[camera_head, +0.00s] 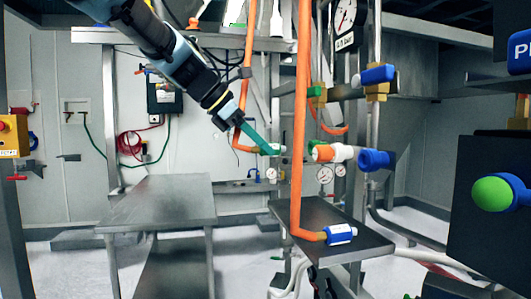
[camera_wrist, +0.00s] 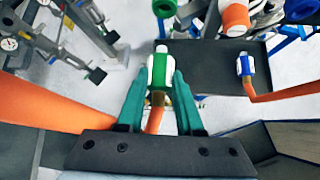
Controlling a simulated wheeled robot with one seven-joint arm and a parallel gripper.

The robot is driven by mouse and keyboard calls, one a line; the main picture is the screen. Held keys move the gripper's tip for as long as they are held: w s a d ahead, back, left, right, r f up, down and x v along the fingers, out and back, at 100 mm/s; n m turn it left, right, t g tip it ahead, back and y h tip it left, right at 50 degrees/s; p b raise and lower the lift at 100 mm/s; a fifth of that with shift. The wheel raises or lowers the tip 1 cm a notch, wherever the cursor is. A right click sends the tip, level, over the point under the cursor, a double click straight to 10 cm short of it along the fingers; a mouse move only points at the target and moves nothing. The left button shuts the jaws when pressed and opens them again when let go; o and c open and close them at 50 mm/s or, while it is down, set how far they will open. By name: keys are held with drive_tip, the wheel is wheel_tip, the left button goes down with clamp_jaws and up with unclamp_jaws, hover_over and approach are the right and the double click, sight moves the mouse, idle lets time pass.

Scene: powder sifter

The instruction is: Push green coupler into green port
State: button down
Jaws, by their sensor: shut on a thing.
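My gripper (camera_wrist: 159,85) is shut on the green coupler (camera_wrist: 158,72), which has a green and white body. The coupler sits between the teal fingertips with its white tip pointing away from me. An orange hose runs from its near end. The green port (camera_wrist: 164,8) is at the top of the wrist view, ahead of the tip and nearly in line, with a visible gap in the picture. In the head view, my gripper (camera_head: 268,149) holds the coupler (camera_head: 275,149) left of the orange and white fitting; I cannot make out the green port clearly there.
An orange port (camera_wrist: 235,20) and a blue port (camera_wrist: 300,8) sit right of the green port. A blue and white coupler (camera_head: 340,234) lies on a dark shelf (camera_head: 318,213), with an orange hose (camera_head: 299,120) rising close beside my gripper. A grey table (camera_head: 160,200) stands at left.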

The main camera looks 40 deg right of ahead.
drive_tip(key=s+d+p, duration=0.1)
drive_tip(key=s+d, duration=0.1)
drive_tip(key=d, duration=0.4)
drive_tip(key=shift+s+d, duration=0.2)
drive_tip(key=shift+s, duration=0.05)
idle(0.5)
drive_tip(key=shift+d, duration=0.2)
idle(0.5)
drive_tip(key=shift+c, duration=2.4)
unclamp_jaws()
drive_tip(key=b+v, duration=0.1)
drive_tip(key=v, duration=0.9)
drive_tip(key=shift+a+r+b, duration=0.25)
drive_tip(key=shift+r+b, duration=0.05)
drive_tip(key=shift+b, duration=0.05)
